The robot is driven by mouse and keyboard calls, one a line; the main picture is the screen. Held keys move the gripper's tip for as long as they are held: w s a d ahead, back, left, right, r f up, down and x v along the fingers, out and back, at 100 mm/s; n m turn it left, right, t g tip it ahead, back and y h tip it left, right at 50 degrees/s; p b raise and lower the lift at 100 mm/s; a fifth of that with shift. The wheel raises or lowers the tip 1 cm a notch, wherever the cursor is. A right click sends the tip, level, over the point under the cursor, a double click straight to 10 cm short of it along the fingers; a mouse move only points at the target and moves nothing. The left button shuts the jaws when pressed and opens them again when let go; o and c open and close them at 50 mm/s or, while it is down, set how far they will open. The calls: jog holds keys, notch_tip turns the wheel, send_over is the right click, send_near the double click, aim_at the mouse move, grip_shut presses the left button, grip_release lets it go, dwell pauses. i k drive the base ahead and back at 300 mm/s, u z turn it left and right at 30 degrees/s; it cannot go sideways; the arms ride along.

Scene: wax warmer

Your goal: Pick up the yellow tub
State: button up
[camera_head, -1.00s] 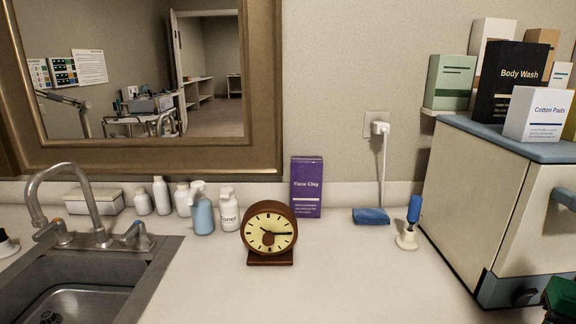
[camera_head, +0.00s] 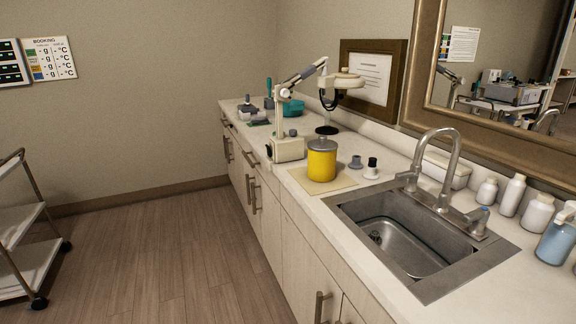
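The yellow tub (camera_head: 321,164) stands upright on a tan mat (camera_head: 345,182) on the counter, just left of the sink. It has a grey lid with a small knob on top. A white device with a jointed arm (camera_head: 288,148) stands close behind it on the left. My gripper does not show in the current view.
The sink (camera_head: 385,235) with a tall curved faucet (camera_head: 447,165) lies right of the tub. Small dark-topped items (camera_head: 371,168) stand right of the tub. White bottles (camera_head: 512,195) line the wall. The wooden floor (camera_head: 170,255) before the counter is clear; a cart (camera_head: 25,235) stands at left.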

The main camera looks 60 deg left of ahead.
aim_at(322, 166)
jog(key=u, duration=3.25)
jog(key=i, duration=2.5)
